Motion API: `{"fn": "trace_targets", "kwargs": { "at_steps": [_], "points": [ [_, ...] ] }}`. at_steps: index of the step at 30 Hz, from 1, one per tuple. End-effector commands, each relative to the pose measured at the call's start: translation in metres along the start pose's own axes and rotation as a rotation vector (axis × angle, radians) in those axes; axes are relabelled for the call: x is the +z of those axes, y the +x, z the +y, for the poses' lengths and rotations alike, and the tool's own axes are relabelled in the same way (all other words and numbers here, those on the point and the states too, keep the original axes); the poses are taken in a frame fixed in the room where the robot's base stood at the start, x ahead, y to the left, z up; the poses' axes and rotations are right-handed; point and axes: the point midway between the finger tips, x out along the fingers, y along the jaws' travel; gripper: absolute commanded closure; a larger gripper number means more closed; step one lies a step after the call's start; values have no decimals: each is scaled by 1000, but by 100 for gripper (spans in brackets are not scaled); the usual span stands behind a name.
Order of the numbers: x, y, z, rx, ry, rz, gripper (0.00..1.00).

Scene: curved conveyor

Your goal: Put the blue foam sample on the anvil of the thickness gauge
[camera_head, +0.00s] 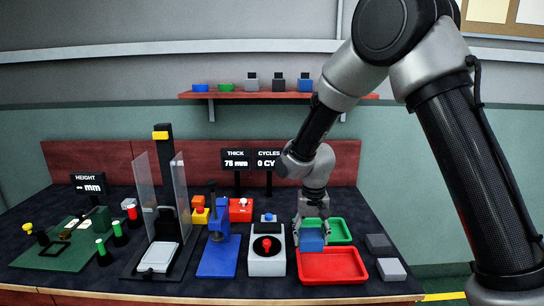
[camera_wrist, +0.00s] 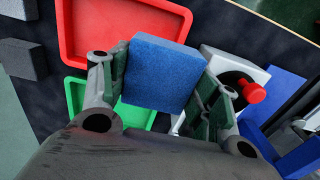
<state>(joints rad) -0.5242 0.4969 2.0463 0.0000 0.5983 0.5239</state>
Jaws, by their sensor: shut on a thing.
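The blue foam sample (camera_head: 312,241) is a block held between the fingers of my gripper (camera_head: 311,232). In the wrist view the foam sample (camera_wrist: 163,72) fills the gap between both fingertips (camera_wrist: 160,76), one on each side. It shows over the border of the green and red trays; its exact height cannot be told. A blue stand (camera_head: 218,258) with an upright column, left of the white box, looks like the thickness gauge; its anvil is not clear in the head view. Part of this blue stand (camera_wrist: 275,95) shows at the right of the wrist view. A THICK display (camera_head: 236,159) stands behind.
A white box (camera_head: 267,266) with a red knob stands between the blue stand and the red tray (camera_head: 331,278). The green tray (camera_head: 340,226) lies behind. Grey blocks (camera_head: 391,269) lie at right. Clear upright panels (camera_head: 182,196) stand left of the blue stand.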

Motion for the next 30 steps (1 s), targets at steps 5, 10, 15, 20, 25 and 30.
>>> {"fn": "trace_targets", "kwargs": {
  "at_steps": [5,10,15,20,25,30],
  "points": [
    [-3,1,-2,-8,-102,16,50],
    [-8,8,12,-12,-193,28,50],
    [-18,18,50,-10,-208,31,50],
    [-23,28,95,-6,-170,25,50],
    [-24,38,146,-2,-76,8,50],
    [-23,42,178,0,-9,-1,50]
  ]
}}
